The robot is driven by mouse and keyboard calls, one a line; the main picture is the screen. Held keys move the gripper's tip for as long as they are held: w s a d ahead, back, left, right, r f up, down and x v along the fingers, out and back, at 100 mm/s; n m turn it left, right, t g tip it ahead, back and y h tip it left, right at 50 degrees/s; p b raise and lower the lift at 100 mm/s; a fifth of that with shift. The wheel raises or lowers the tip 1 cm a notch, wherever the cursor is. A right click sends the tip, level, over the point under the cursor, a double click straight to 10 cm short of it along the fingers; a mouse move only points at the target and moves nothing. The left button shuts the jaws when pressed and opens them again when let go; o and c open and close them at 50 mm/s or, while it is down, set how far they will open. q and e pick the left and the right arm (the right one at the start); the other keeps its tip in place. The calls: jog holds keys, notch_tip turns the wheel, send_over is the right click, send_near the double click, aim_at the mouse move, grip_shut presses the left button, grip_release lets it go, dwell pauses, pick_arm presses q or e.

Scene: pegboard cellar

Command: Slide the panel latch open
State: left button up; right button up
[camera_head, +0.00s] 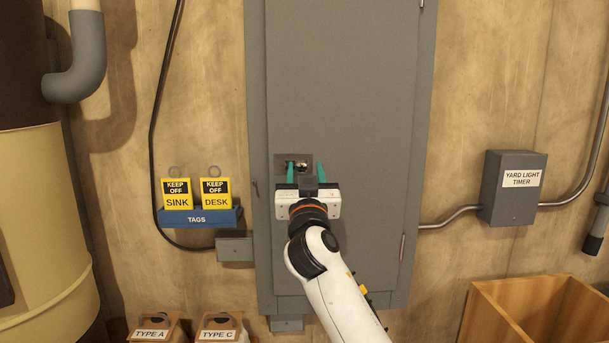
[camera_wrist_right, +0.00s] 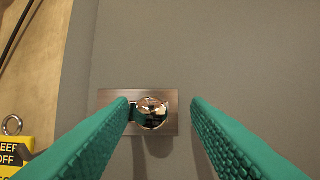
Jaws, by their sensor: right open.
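The grey electrical panel (camera_head: 345,90) is shut on the wall. Its latch is a small plate (camera_head: 281,161) with a shiny round knob (camera_head: 302,165) on it. In the right wrist view the latch plate (camera_wrist_right: 172,98) lies flat on the panel door, with the chrome knob (camera_wrist_right: 152,112) on it. My right gripper (camera_head: 306,172) is in front of the latch, with its two green fingers apart. In the wrist view the knob shows between the fingers (camera_wrist_right: 160,108), nearer the left one, whose tip overlaps the plate's left part. I cannot tell whether that finger touches the knob. My left gripper is not in view.
A blue rack (camera_head: 200,218) with yellow keep-off tags (camera_head: 177,194) hangs left of the panel. A grey timer box (camera_head: 513,188) is on the wall to the right. A wooden crate (camera_head: 490,318) and bins (camera_head: 160,328) stand below. A black cable runs down the wall at left.

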jog(key=shift+s+a+f+b, duration=0.15)
jog(key=shift+s+f+b, duration=0.15)
jog(key=shift+s, duration=0.1)
jog(key=b+v, duration=0.4)
jog(key=v, duration=0.7)
jog(key=shift+b, duration=0.35)
